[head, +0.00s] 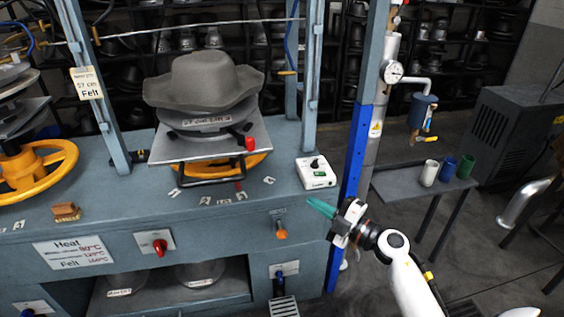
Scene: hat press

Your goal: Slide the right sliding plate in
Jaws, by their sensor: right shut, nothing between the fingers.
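The right sliding plate (255,141) is a flat metal plate between the blue-grey posts of the press. It juts out toward me over the yellow wheel (258,160). A black handle (212,181) hangs at its front edge. A grey felt hat (205,80) sits above it on a metal form with a red-knobbed lever (249,143). My right gripper (318,207) has teal fingers, shut and empty. It is in front of the bench, right of and lower in the picture than the plate, touching nothing that I can see. My left gripper is not in view.
A white control box (316,173) stands on the bench right of the plate. A blue post (353,155) and a gauge pipe (377,125) rise beside my right arm. A side table (400,186) holds several cups. A second press with a yellow wheel (66,158) is at left.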

